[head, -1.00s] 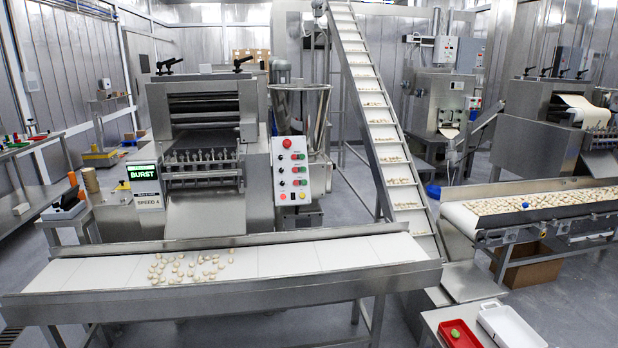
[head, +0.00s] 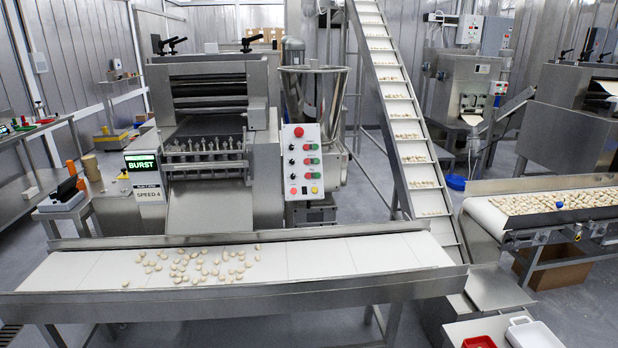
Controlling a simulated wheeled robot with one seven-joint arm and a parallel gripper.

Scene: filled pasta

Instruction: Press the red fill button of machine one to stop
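The machine at centre left (head: 208,100) is a steel pasta machine with a row of nozzles (head: 205,147). A white control panel (head: 291,194) hangs at its right side. A large red button (head: 299,131) sits at the panel's top. Below it are several red and green buttons in rows, with black knobs at their left. Labels are too small to read, so I cannot tell which is the fill button. A green display (head: 141,162) reads BURST, above a SPEED 4 sign (head: 149,189). My gripper is not in view.
A white conveyor belt (head: 320,257) with loose pasta pieces (head: 205,264) crosses the front, between me and the machine. An inclined conveyor (head: 412,150) rises right of the panel. A second belt (head: 482,210) with pasta stands at right. A red tray (head: 479,342) and white tray (head: 535,335) are lower right.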

